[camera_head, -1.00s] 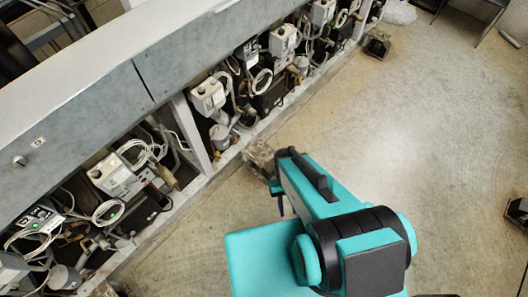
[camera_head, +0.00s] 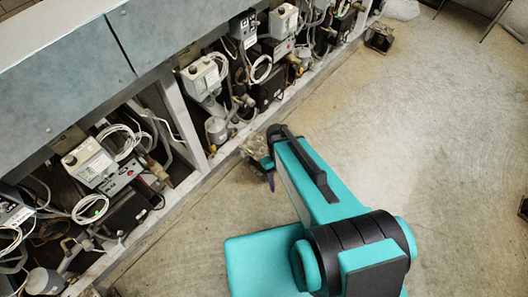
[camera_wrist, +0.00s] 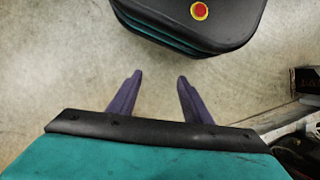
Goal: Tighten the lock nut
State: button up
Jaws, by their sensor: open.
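My gripper (camera_wrist: 160,78) is open and empty in the wrist view, its two dark purple fingers spread over bare concrete floor. In the head view the gripper (camera_head: 270,181) hangs low at the end of my teal arm, just out from the rack's lower edge and apart from it. The compressor rack (camera_head: 152,38) runs diagonally along the left. I cannot make out the lock nut in either view; it may be hidden or too small among the fittings.
White control boxes (camera_head: 88,160) with coiled cables and pipes fill the open rack bays. A metal foot block (camera_head: 257,148) sticks out onto the floor near my gripper. Another block (camera_head: 380,37) stands farther back. The concrete floor (camera_head: 430,140) to the right is clear.

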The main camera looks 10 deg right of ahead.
jog(key=w+f+n+t+b, duration=0.1)
jog(key=w+f+n+b, duration=0.15)
jog(key=w+b, duration=0.5)
jog(key=w+f+n+t+b, duration=0.1)
jog(key=w+f+b, duration=0.3)
jog(key=w+b, duration=0.3)
jog(key=n+t+b, duration=0.2)
jog(key=n+b, duration=0.3)
jog(key=b, duration=1)
send_over(263, 148)
jog(key=shift+w+d+f+m, duration=0.15)
jog(key=shift+f+m, duration=0.1)
jog(key=shift+f, duration=0.25)
notch_tip(263, 148, down, 14)
jog(key=b, duration=0.5)
jog(key=shift+r, duration=0.1)
jog(key=c, duration=1.1)
